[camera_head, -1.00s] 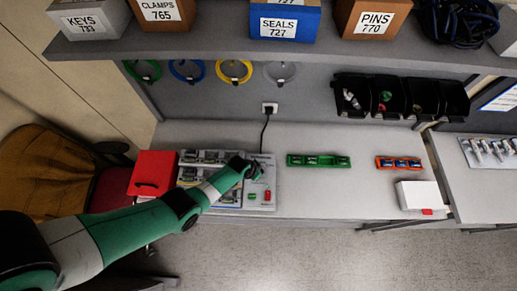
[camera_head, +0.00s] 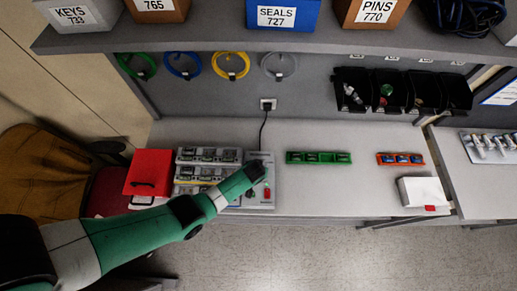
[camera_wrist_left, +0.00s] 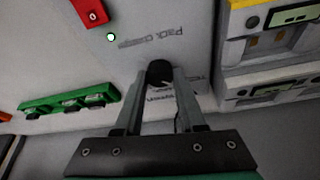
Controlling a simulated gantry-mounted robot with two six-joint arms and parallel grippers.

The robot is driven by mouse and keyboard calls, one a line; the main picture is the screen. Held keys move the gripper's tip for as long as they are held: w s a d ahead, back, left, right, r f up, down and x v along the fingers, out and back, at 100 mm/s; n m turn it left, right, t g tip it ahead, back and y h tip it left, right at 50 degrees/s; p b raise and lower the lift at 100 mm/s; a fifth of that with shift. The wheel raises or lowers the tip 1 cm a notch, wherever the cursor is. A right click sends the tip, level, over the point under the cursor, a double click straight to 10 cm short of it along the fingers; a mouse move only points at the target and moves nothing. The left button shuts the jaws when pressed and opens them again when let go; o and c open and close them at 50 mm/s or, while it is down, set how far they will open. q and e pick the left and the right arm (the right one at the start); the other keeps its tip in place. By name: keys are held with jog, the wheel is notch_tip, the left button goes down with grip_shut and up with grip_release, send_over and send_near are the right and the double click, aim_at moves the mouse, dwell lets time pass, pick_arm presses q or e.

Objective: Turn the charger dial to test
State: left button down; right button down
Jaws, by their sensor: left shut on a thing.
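The charger (camera_head: 268,180) is a pale panel on the bench with a black cord running up to the wall socket. In the left wrist view its face (camera_wrist_left: 140,75) carries the words "Pack charger", a round black dial (camera_wrist_left: 160,72), a lit green lamp (camera_wrist_left: 110,37) and a red switch (camera_wrist_left: 92,14). My left gripper (camera_wrist_left: 160,80) is shut on the black dial, one finger on each side. The dial's pointer and part of the lettering are hidden by the fingers. In the head view my left gripper (camera_head: 256,168) covers the dial. My right gripper is not in view.
Grey infusion pumps (camera_head: 208,156) stand stacked just left of the charger, with a red box (camera_head: 153,172) beyond. A green tray (camera_head: 318,157) and an orange tray (camera_head: 400,159) lie to the right. The shelf (camera_head: 300,41) overhangs the back. Bench between the trays is clear.

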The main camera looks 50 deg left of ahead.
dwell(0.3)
pick_arm(q)
jog(key=c, duration=0.5)
grip_release()
